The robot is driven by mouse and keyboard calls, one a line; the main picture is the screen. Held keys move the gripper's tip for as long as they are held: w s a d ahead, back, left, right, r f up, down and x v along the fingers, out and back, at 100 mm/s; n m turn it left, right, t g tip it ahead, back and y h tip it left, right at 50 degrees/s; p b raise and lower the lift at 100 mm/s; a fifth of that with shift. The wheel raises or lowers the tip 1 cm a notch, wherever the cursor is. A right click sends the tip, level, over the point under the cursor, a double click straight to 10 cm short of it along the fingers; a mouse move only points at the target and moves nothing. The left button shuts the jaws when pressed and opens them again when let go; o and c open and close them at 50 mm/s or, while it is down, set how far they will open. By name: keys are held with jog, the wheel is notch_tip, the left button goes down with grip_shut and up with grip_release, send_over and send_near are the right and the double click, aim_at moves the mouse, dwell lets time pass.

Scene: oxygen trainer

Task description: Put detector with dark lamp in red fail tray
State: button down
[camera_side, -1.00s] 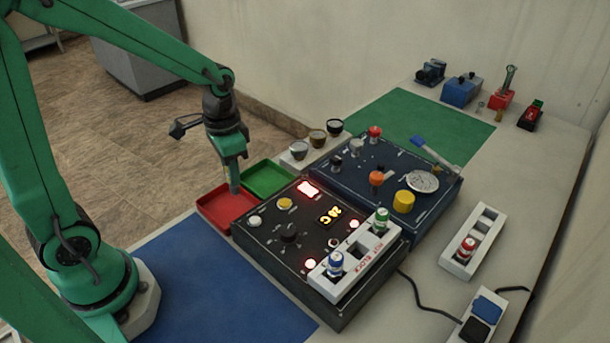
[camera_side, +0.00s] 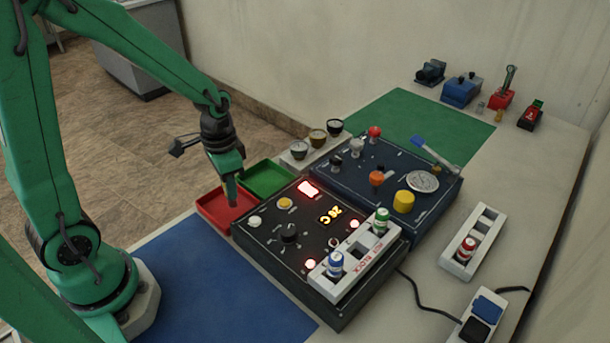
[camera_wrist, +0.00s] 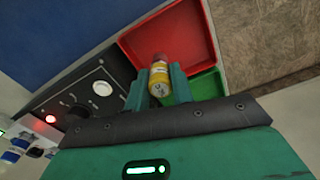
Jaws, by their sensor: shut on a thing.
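My gripper (camera_side: 231,196) points down over the red tray (camera_side: 207,207) in the side view, its tip low near the tray. In the wrist view, my gripper (camera_wrist: 158,88) is shut on a yellow-banded detector (camera_wrist: 159,76). The detector's far end points into the red tray (camera_wrist: 188,30); I cannot tell whether it touches the floor. The detector is hidden or too small in the side view. A blue-banded detector (camera_side: 335,262) and a green-banded detector (camera_side: 381,217) stand in the white block on the black panel. A red-banded detector (camera_side: 466,247) stands in the white rack (camera_side: 486,223).
The green tray (camera_side: 268,179) adjoins the red tray on the right. The black panel (camera_side: 277,262) with lit red lamps and a display stands close beside the trays. The blue mat (camera_side: 210,290) is clear.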

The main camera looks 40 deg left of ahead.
jog(key=shift+f, duration=1.05)
jog(key=c, duration=1.1)
grip_release()
jog(key=shift+r, duration=3.9)
jog(key=shift+r, duration=0.15)
